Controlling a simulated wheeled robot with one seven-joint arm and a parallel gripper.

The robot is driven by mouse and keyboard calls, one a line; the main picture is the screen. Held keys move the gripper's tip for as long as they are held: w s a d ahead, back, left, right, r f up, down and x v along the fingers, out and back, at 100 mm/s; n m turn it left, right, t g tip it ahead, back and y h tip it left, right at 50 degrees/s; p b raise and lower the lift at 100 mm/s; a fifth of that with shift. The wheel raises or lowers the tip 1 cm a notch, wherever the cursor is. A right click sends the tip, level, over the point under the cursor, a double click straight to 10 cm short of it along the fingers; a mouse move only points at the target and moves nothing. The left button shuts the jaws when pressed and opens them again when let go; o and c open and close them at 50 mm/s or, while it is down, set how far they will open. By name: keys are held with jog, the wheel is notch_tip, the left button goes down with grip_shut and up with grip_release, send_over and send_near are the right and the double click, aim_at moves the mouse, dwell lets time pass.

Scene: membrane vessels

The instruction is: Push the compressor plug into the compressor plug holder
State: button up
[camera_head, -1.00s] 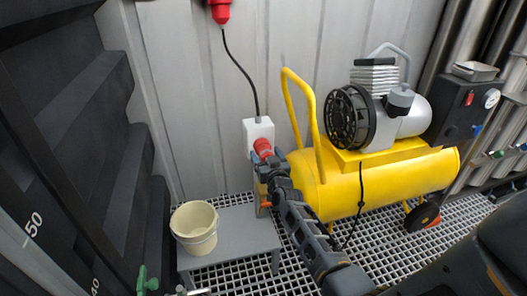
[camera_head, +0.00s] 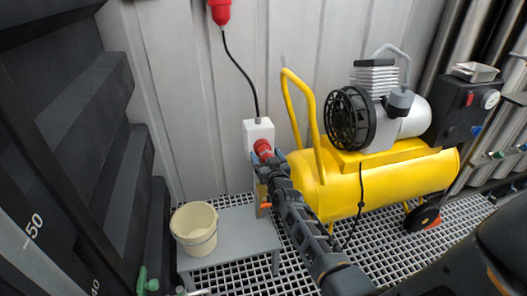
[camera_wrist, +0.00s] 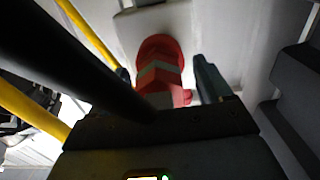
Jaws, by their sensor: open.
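The red plug (camera_wrist: 160,72) with a grey band points away from me in the wrist view, toward the pale wall box. It also shows as a small red piece (camera_head: 262,147) at the front of the white box (camera_head: 258,131) in the head view. I take the red fitting on this box for the holder. The plug meets the box face, but I cannot tell how deep it sits. My gripper (camera_head: 270,163) is open, with one finger on each side of the plug in the wrist view (camera_wrist: 166,82). A gap shows beside the right finger. The plug's rear is partly hidden by my gripper.
A yellow compressor (camera_head: 390,185) stands close to the right of my arm, its yellow handle (camera_head: 302,110) nearest. A cream bucket (camera_head: 194,229) stands on a grey low table (camera_head: 240,235) below left. A black cable (camera_head: 243,70) rises to a red connector (camera_head: 220,12).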

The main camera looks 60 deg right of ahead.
jog(key=shift+c, duration=0.4)
jog(key=c, duration=1.3)
jog(key=shift+p+v, duration=1.5)
jog(key=shift+v, duration=1.5)
jog(key=shift+c, duration=0.2)
